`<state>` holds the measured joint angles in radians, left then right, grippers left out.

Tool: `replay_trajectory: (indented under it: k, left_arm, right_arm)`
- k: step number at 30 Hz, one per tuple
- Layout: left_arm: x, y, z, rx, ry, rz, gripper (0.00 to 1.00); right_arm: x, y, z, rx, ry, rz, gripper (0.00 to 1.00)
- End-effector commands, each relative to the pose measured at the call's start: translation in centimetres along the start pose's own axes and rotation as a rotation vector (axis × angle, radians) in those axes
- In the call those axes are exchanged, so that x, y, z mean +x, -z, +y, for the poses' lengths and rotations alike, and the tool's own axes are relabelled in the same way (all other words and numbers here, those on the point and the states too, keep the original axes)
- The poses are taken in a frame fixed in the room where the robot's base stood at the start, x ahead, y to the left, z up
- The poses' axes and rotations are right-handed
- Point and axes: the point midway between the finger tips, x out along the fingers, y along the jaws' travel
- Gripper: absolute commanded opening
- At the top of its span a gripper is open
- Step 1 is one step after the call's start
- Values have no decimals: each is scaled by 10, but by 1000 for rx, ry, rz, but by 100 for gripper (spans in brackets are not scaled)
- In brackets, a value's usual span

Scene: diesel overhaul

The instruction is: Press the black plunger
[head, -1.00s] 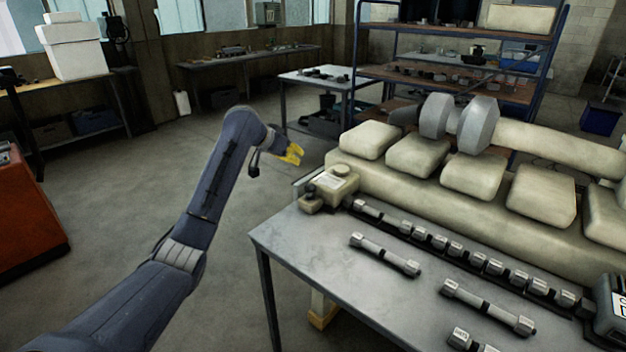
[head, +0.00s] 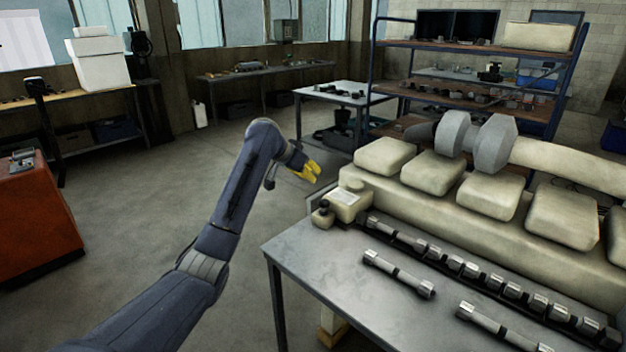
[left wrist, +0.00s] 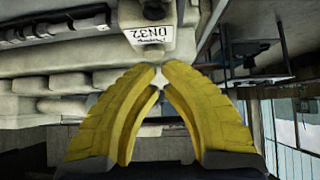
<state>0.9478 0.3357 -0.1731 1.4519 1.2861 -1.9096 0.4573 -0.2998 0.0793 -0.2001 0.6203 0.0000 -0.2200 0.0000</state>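A small block with a dark knob on top, which looks like the black plunger (head: 323,206), sits at the table's far left corner in the head view. It adjoins a cream box (head: 347,199) with a pale label. I cannot pick out the plunger in the left wrist view, where the cream box (left wrist: 147,22) shows its label upside down. My left gripper (head: 314,171) has yellow fingers and hangs empty above and left of the box, apart from it. In the left wrist view its fingertips (left wrist: 159,70) come nearly together. My right gripper is not in view.
The grey table (head: 320,258) carries metal shafts (head: 398,273) and a row of metal pieces along a long cream engine block (head: 440,211). A blue-framed shelf (head: 465,80) stands behind. Open floor lies left of the table; a red cabinet (head: 35,215) is at far left.

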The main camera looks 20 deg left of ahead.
Motion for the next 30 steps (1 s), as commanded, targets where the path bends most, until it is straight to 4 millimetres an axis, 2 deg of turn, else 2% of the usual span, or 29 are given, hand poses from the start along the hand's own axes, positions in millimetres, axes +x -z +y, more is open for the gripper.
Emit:
replay_trajectory:
  k: [9, 15, 21, 30]
  left_arm:
    - [57, 0, 2, -3, -4, -2, 0]
    - [88, -5, 1, -3, -2, -3, 0]
    - [102, -20, 1, -1, -2, -2, 0]
    - [111, -28, 1, -1, -1, -1, 0]
  right_arm:
    - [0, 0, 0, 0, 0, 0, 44]
    - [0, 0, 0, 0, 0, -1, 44]
    - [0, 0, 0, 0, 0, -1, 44]
    - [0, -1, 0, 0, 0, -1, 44]
